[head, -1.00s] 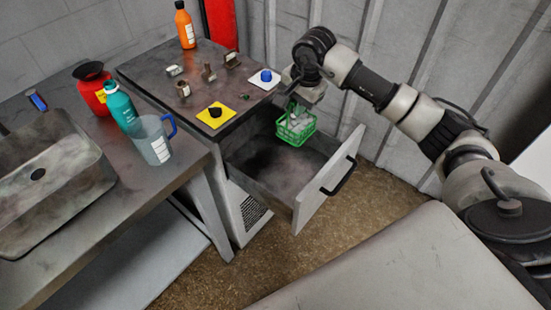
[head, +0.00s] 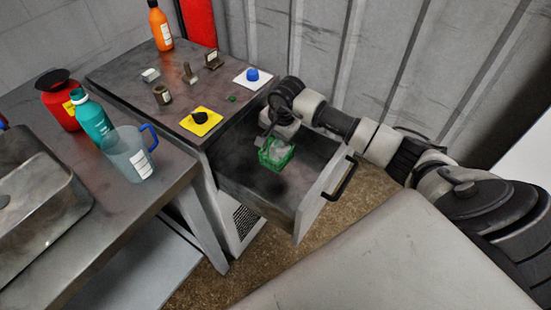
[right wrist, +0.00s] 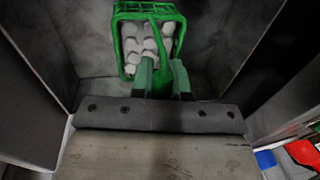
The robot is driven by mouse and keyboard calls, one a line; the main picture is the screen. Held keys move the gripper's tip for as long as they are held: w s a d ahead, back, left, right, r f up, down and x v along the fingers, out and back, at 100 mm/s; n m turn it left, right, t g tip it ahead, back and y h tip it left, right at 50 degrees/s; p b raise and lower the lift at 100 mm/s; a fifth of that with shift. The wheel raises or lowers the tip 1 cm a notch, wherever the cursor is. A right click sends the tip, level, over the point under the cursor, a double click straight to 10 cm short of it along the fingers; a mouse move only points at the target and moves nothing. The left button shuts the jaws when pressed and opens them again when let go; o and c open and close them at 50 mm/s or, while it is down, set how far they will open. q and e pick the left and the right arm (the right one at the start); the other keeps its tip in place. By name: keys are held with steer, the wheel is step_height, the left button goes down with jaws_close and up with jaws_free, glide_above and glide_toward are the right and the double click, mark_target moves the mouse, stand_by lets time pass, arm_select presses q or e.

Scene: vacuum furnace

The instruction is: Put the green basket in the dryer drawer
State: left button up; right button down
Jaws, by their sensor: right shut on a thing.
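The green basket (head: 276,155) holds several pale round pieces and is inside the open dryer drawer (head: 308,205), toward its back right part. In the right wrist view the basket (right wrist: 120,45) is upright, with its handle running between my fingers. My right gripper (head: 268,140) is shut on the basket; its fingers also show in the right wrist view (right wrist: 162,75). I cannot tell whether the basket touches the drawer floor. My left gripper is not in view.
The drawer's front panel with a black handle (head: 341,180) stands out over the floor. The cabinet top (head: 170,75) carries a yellow plate (head: 201,121), a white plate with a blue knob (head: 253,76) and small parts. A clear jug (head: 130,152) and bottles stand at left.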

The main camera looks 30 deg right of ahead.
mark_target(277, 150)
step_height(277, 150, down, 7)
steer(key=shift+f, duration=0.1)
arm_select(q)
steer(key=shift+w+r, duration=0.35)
arm_select(e)
steer(key=shift+f, duration=0.1)
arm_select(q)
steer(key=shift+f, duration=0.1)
arm_select(e)
steer(key=shift+f, duration=0.1)
steer(key=c, duration=1.1)
jaws_free()
steer(key=shift+r+p, duration=0.2)
steer(key=shift+p, duration=0.1)
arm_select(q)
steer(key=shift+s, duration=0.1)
arm_select(e)
steer(key=r, duration=0.3)
steer(key=s+r, duration=0.1)
steer(key=r, duration=0.3)
steer(key=s+r, duration=0.1)
steer(key=r, duration=0.3)
steer(key=shift+s+d+r, duration=0.15)
steer(key=shift+d+r, duration=0.1)
steer(key=shift+d, duration=0.15)
